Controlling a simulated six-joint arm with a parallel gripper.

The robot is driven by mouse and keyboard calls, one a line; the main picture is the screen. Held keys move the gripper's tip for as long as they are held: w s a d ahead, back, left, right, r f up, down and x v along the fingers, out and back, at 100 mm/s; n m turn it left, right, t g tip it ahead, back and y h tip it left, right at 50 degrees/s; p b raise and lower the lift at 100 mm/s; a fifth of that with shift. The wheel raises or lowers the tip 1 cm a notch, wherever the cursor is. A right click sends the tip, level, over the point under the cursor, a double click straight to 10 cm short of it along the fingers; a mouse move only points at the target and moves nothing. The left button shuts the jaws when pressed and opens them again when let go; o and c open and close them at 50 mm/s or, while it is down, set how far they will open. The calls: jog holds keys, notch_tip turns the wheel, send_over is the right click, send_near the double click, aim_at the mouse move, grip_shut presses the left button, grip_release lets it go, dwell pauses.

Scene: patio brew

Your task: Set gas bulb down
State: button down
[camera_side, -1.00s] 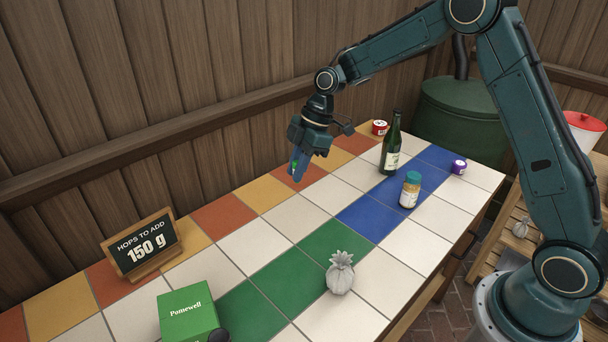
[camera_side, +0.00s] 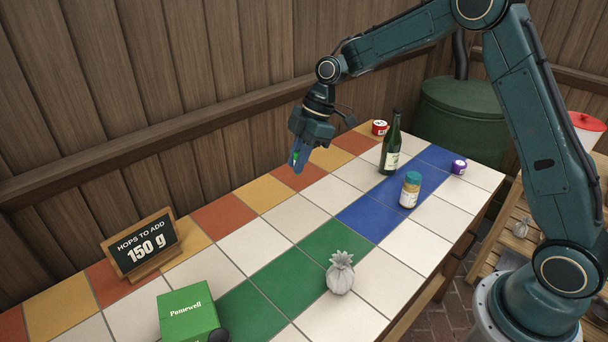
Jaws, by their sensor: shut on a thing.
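My gripper (camera_side: 298,163) is above the back row of coloured tiles, toward the wooden wall. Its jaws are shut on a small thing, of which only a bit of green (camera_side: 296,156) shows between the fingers. I take this to be the gas bulb, but the fingers hide most of it and its shape cannot be told. I cannot tell exactly how high it is above the tiles.
A green bottle (camera_side: 391,150), a jar with a teal lid (camera_side: 410,190), a purple-topped tub (camera_side: 459,167) and a red tin (camera_side: 380,127) stand right of my gripper. White tiles between are clear.

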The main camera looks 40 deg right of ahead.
jog(key=d, duration=2)
jog(key=f, duration=1.9)
jog(key=shift+a+f, duration=0.2)
jog(key=shift+f, duration=0.15)
jog(key=shift+f, duration=0.15)
jog(key=c, duration=1.4)
grip_release()
jog(key=shift+o, duration=0.2)
jog(key=v, duration=1.2)
